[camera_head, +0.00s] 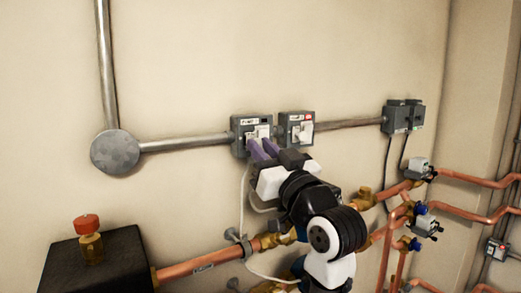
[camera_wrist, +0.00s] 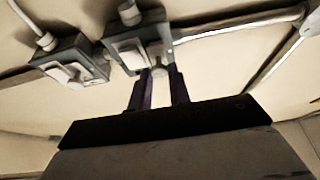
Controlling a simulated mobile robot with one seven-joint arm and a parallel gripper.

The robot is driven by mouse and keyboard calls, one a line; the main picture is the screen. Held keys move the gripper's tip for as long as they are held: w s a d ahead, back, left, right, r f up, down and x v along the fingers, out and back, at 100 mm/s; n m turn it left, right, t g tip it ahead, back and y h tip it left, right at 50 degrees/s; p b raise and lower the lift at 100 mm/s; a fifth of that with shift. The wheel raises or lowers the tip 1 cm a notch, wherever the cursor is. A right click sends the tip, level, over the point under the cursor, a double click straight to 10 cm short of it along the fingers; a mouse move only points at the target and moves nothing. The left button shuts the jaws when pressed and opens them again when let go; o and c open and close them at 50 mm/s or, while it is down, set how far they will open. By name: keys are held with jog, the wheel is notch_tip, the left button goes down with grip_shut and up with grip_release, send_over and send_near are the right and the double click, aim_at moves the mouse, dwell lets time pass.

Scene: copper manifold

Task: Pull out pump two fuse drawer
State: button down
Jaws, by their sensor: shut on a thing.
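Two grey fuse boxes sit side by side on the wall in the head view. My gripper (camera_head: 263,150) is at the left box (camera_head: 240,137), and its purple fingers reach the lower front of that box. The right box (camera_head: 284,139) is free of the gripper; a white piece shows on its front. The labels are too small to read surely. In the wrist view my gripper (camera_wrist: 160,80) is shut on a small pale fuse drawer (camera_wrist: 158,62) at the front of the box (camera_wrist: 125,47). The fingers partly hide the drawer. The other box (camera_wrist: 85,50) is to the left there.
A metal conduit (camera_head: 185,143) runs along the wall from a round junction box (camera_head: 115,152). Dark boxes (camera_head: 403,116) hang further right. A pale cable hangs near the gripper.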

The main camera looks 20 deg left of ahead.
jog(key=shift+s+d, duration=0.7)
jog(key=shift+d, duration=0.2)
jog(key=shift+a, duration=0.1)
jog(key=c, duration=1.7)
grip_release()
jog(key=shift+c, duration=0.2)
jog(key=o, duration=0.4)
jog(key=shift+d, duration=0.2)
jog(key=shift+o, duration=0.2)
jog(key=shift+a, duration=0.1)
jog(key=b+v, duration=0.5)
jog(key=v, duration=0.9)
jog(key=shift+f, duration=0.1)
